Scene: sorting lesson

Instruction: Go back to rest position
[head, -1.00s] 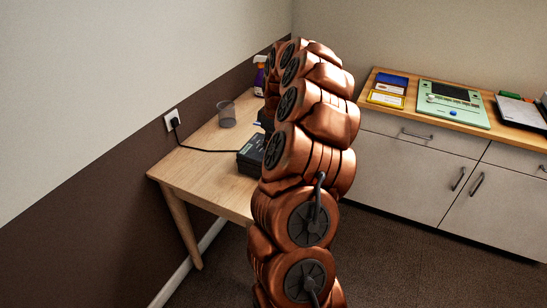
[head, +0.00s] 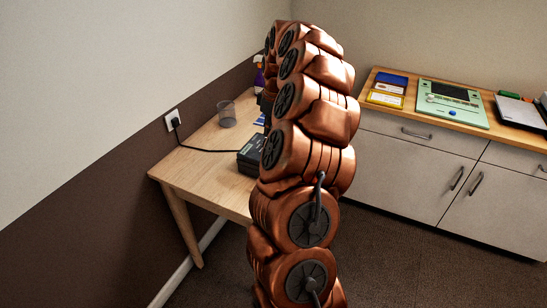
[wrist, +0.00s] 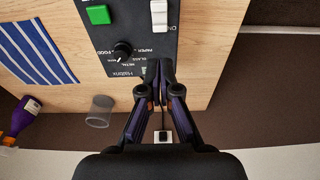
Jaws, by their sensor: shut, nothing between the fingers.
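My gripper (wrist: 158,82) shows in the wrist view with its two fingers together and nothing between them. It is above the table edge, in front of a dark control box (wrist: 127,25). The box has a green button (wrist: 99,14), a white switch (wrist: 159,14) and a black knob (wrist: 122,50) with printed labels. In the head view the dark box (head: 250,156) sits on the wooden table, partly hidden by my copper-coloured arm. My gripper is hidden behind the arm there.
The wooden table (head: 195,160) stands against the wall. It holds a clear cup (head: 227,115), a purple spray bottle (head: 259,75) and a striped cloth (wrist: 38,48). A cable runs to a wall socket (head: 172,119). A cabinet (head: 420,175) on the right carries a green panel (head: 452,102) and small trays.

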